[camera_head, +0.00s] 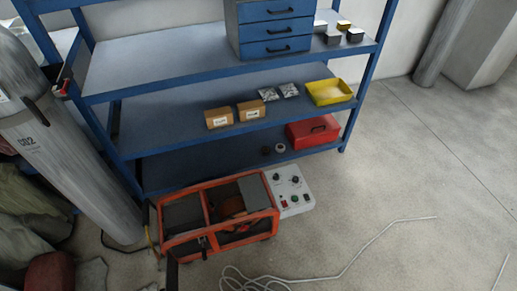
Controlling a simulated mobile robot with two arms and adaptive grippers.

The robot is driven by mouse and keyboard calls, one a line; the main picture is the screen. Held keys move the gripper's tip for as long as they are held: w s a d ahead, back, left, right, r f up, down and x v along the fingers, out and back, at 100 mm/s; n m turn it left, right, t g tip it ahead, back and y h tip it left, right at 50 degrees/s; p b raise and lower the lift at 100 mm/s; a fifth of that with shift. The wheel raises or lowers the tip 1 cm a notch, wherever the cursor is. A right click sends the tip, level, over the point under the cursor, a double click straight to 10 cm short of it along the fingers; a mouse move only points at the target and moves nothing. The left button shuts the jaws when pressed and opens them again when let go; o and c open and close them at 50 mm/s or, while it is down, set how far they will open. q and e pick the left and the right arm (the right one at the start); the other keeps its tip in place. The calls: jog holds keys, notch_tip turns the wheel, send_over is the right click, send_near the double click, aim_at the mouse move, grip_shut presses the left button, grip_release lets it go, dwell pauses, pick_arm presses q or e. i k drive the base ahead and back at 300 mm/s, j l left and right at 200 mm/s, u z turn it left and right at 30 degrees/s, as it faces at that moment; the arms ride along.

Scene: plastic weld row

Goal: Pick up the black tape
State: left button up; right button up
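A small black roll (266,151), which looks like the black tape, lies on the bottom shelf of the blue rack. A second small roll with a pale face (280,147) lies just to its right. Both are small in this view, so fine detail cannot be told. Neither of my grippers shows in the head view.
A red toolbox (312,133) is right of the rolls. The blue rack (230,121) has shelves above them. An orange-framed machine (217,216) and white control box (297,199) stand in front. A grey CO2 cylinder (70,150) is left. Floor at right is mostly clear, with a pale cable (352,258).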

aim_at(264, 148)
jog(key=i+l+u, duration=0.1)
jog(key=u, duration=0.3)
jog(key=i+l+u, duration=0.1)
jog(key=u, duration=0.3)
jog(key=l+u, duration=0.2)
jog(key=u, duration=0.15)
jog(key=i+l+u, duration=0.1)
jog(key=u, duration=0.3)
jog(key=l, duration=0.1)
